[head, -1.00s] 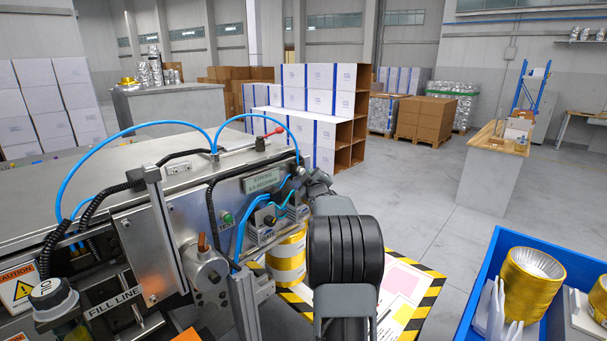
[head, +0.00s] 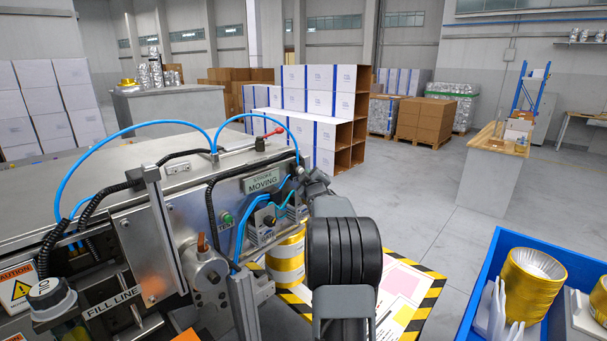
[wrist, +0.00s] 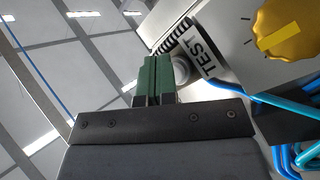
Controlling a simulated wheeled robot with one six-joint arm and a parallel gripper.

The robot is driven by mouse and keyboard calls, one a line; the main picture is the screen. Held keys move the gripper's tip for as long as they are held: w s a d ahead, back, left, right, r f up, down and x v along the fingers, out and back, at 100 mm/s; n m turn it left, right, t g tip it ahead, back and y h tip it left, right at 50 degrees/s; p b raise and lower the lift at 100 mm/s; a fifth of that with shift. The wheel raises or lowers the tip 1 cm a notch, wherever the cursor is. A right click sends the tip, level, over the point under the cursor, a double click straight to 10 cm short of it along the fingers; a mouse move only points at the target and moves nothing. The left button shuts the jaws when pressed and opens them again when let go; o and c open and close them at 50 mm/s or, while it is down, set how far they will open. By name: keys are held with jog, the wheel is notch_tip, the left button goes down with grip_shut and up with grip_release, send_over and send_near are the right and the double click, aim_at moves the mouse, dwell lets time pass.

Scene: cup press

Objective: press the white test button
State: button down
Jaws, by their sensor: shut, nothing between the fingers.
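The white test button (wrist: 181,70) shows in the wrist view as a pale round piece beside the TEST label (wrist: 203,57). My gripper (wrist: 158,60) has its green fingers together and empty. The fingers hide part of the button; I cannot tell whether they touch it.
A yellow knob (wrist: 285,30) and blue hoses (wrist: 280,103) are close to the fingers. In the head view, gold cups (head: 285,262) stand by the press above a hazard-striped mat (head: 425,300). A blue bin (head: 490,270) with cups is at the right.

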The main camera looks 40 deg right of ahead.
jog(key=shift+s, duration=0.15)
jog(key=shift+s+d+b, duration=0.1)
jog(key=shift+s+b, duration=0.3)
jog(key=shift+s, duration=0.3)
jog(key=shift+s+d+b, duration=0.15)
jog(key=shift+s+b, duration=0.1)
jog(key=shift+s, duration=1)
jog(key=shift+s+d+b, duration=0.1)
jog(key=shift+s+b, duration=0.1)
jog(key=shift+s, duration=1.05)
